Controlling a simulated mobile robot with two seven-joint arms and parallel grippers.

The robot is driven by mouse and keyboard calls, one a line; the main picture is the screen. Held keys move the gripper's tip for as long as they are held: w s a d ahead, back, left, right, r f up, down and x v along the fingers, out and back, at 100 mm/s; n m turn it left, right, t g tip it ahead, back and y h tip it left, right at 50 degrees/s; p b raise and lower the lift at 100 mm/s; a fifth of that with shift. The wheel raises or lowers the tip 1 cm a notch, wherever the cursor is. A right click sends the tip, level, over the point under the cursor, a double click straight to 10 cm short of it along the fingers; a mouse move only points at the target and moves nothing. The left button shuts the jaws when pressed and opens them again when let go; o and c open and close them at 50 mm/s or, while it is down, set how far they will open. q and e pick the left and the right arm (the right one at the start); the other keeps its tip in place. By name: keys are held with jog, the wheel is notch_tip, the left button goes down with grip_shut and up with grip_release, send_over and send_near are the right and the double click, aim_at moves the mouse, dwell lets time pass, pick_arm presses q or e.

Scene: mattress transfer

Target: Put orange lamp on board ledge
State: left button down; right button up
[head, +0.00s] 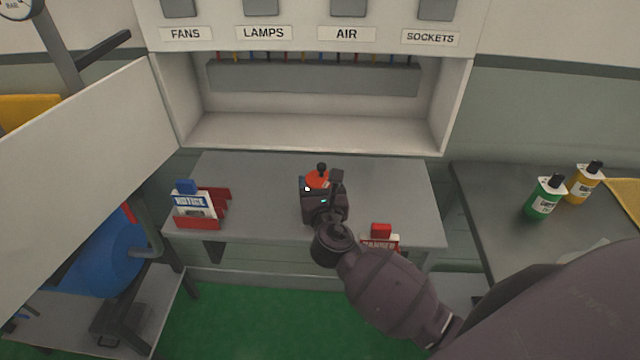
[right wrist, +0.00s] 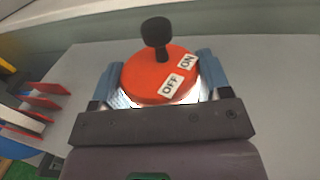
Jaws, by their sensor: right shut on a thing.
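The orange lamp (head: 317,179) has a round orange top, a black knob and OFF and ON labels. It also shows close up in the right wrist view (right wrist: 142,82). My right gripper (head: 321,186) is shut on it, with a blue-padded finger on each side in the right wrist view (right wrist: 158,80). The lamp is over the grey table, short of the board; whether it touches the table I cannot tell. The board ledge (head: 310,133) is the pale bottom shelf of the open board, beyond the lamp, and looks bare. My left gripper is not in view.
The grey table (head: 270,220) bears a red holder with a NOTICE card (head: 195,205) at left and another red holder (head: 381,232) at right, partly behind my arm. A pale panel (head: 90,170) juts out at left. Green (head: 545,198) and yellow (head: 583,183) bottles stand at right.

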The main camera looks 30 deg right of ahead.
jog(key=shift+f, duration=0.1)
jog(key=o, duration=1.2)
jog(key=shift+c, duration=0.2)
jog(key=shift+s, duration=0.15)
jog(key=v, duration=1.1)
jog(key=shift+s+a+b, duration=0.2)
jog(key=shift+s+b, duration=0.1)
jog(key=shift+s, duration=0.05)
